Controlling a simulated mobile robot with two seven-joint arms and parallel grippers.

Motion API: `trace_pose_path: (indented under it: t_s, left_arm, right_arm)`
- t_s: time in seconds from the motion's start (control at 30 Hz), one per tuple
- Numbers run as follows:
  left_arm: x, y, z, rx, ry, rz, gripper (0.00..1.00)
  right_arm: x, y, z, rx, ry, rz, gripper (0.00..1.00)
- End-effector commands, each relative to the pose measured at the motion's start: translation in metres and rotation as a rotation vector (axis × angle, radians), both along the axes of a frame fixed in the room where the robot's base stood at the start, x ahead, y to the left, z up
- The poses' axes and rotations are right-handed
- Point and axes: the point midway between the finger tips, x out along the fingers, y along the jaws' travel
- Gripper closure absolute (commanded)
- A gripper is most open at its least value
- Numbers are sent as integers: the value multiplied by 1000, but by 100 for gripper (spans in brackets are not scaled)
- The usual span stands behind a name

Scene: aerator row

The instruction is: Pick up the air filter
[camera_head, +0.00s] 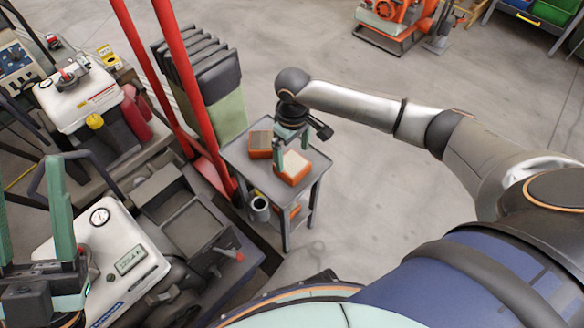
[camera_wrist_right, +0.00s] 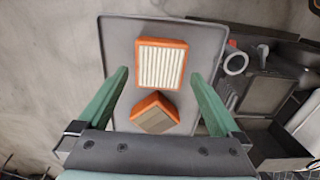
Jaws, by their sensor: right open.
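Two orange-framed air filters lie on a small grey table (camera_head: 300,222). One has pale pleats (camera_head: 293,168); the other has a grey-brown top (camera_head: 260,143). In the right wrist view the pale pleated filter (camera_wrist_right: 161,65) lies between and below my fingertips, and the grey-brown one (camera_wrist_right: 155,113) sits turned at an angle closer to the gripper base. My right gripper (camera_head: 291,150) is open and empty above the table, its fingers pointing down; its height above the filters is hard to tell. My left gripper (camera_head: 33,212) is open and empty at the left edge.
An orange item (camera_head: 294,211) shows on the table's lower shelf. A grey cylindrical holder (camera_head: 259,208) hangs at the table's side. Red posts (camera_head: 182,75), a dark folded stack (camera_head: 205,70) and machines (camera_head: 105,255) crowd the left.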

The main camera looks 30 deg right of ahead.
Motion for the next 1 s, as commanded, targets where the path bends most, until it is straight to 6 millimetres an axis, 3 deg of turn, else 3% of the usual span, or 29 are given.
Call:
trace_pose_path:
  t_s: [0.33,0.6,1.0]
  left_arm:
    - [1,-1,-30,-21,20,-26,50]
    - [1,-2,-29,-29,27,-34,50]
    - [1,-3,-29,-26,27,-34,50]
  right_arm:
    - [1,0,-48,-1,1,0,0]
    - [1,0,-49,-1,0,0,0]
    - [1,1,-49,-1,0,1,45]
